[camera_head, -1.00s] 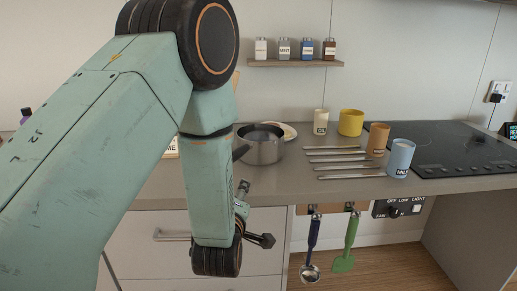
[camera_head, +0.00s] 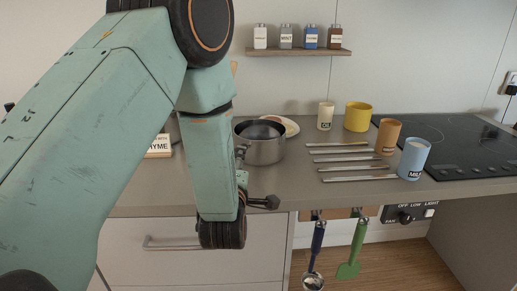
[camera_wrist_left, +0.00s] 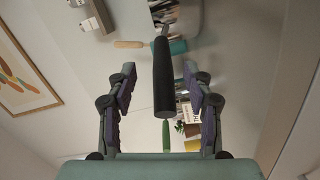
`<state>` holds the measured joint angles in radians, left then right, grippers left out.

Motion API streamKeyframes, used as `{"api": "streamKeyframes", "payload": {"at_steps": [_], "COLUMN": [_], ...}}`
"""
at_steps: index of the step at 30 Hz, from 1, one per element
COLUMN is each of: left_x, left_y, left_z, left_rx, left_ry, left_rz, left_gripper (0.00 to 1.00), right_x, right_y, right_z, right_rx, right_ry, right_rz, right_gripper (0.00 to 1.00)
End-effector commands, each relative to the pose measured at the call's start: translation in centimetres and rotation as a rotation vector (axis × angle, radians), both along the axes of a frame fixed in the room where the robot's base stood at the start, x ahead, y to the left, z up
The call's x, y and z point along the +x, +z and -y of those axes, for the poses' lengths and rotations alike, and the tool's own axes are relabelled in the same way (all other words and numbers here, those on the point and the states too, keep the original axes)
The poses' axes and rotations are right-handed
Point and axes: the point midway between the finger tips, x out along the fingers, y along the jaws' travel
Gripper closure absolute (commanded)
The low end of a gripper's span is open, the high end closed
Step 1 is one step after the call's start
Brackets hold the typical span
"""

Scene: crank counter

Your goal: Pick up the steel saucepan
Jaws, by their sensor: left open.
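The steel saucepan (camera_head: 262,145) stands upright on the grey counter in the head view, just right of my left forearm. In the left wrist view, its dark handle (camera_wrist_left: 163,80) runs between the two fingers of my left gripper (camera_wrist_left: 160,68). The fingers are open, with a gap visible on each side of the handle. Part of the pan's metal body (camera_wrist_left: 188,18) shows at the top of that view. In the head view my arm hides most of the left gripper and the handle. My right gripper is not in view.
A plate (camera_head: 291,127) lies behind the pan. A thyme box (camera_head: 158,147) stands left of my forearm.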

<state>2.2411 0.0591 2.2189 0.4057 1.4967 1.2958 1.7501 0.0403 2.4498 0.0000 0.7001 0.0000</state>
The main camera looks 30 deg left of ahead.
Motion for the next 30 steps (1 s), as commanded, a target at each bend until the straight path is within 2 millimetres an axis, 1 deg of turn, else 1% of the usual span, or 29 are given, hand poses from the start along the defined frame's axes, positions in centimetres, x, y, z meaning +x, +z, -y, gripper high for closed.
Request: {"api": "streamKeyframes", "payload": {"at_steps": [5, 9, 13, 17, 23, 30], "left_x": [1.4, 3.1, 4.6, 5.2, 5.4, 5.4], "left_y": [-0.1, -0.2, -0.2, -0.3, -0.3, -0.3], "left_z": [-1.1, -2.5, -3.2, -3.4, -3.5, -3.5], "left_rx": [-0.002, -0.001, 0.001, 0.002, 0.002, 0.002], "left_ry": [0.004, 0.005, 0.003, 0.002, 0.001, 0.001], "left_rz": [0.0, 0.001, 0.0, -0.001, -0.002, -0.002], "left_gripper": [0.49, 0.49, 0.49, 0.49, 0.49, 0.69], "right_x": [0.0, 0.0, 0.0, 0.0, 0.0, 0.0], "right_y": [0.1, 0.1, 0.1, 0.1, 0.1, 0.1], "right_z": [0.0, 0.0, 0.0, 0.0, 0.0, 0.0], "right_rx": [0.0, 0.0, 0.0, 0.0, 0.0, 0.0], "right_ry": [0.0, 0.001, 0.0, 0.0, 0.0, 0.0], "right_rz": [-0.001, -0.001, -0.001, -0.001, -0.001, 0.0], "right_gripper": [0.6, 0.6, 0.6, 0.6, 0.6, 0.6]}}
